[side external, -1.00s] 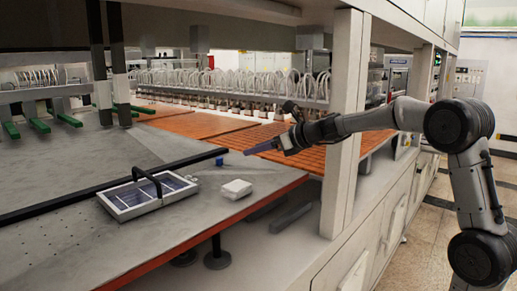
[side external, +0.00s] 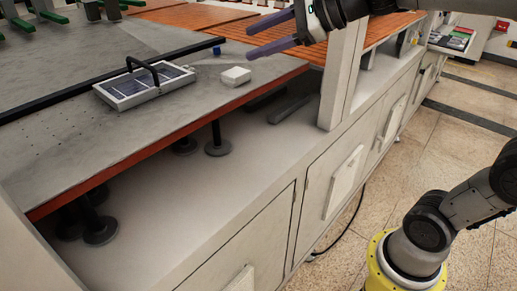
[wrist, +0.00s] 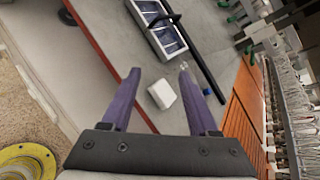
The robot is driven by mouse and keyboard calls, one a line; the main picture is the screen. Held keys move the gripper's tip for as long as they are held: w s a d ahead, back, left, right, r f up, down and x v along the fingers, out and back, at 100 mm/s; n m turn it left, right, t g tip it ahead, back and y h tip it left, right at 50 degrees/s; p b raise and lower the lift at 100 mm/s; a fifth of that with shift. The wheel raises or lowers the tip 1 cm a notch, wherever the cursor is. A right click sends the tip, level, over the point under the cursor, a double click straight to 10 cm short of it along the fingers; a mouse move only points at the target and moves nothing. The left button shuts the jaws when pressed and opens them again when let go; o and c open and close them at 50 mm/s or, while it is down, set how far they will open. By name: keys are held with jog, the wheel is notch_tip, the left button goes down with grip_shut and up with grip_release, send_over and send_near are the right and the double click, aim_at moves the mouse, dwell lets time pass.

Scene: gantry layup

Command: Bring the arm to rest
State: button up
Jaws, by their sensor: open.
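My gripper (side external: 250,43) is at the top of the side external view, with two purple fingers spread apart. It is above the table's right edge, near a white block. In the wrist view my gripper (wrist: 160,70) is open, with nothing between the fingers. The white block (side external: 235,76) lies on the grey table near its edge; it also shows in the wrist view (wrist: 162,93), beyond the finger gap. Much of my arm is out of the side external view.
A white tray (side external: 108,97) with dark panels and a black handle lies on the grey table (side external: 60,160). A small blue piece (side external: 217,50) lies near a long black bar (side external: 60,102). Orange slats (side external: 285,40) and a white post (side external: 343,80) stand close to my gripper.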

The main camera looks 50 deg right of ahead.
jog(key=s+a+f+n+g, duration=0.25)
jog(key=s+f+n, duration=0.35)
jog(key=s+n, duration=0.4)
jog(key=s+d+f+n+g+h, duration=0.3)
jog(key=s+d+f+n, duration=0.3)
jog(key=s+f+n, duration=0.6)
jog(key=shift+s+n+g+h, duration=0.35)
jog(key=shift+s+n+h, duration=0.15)
jog(key=shift+n+h, duration=0.4)
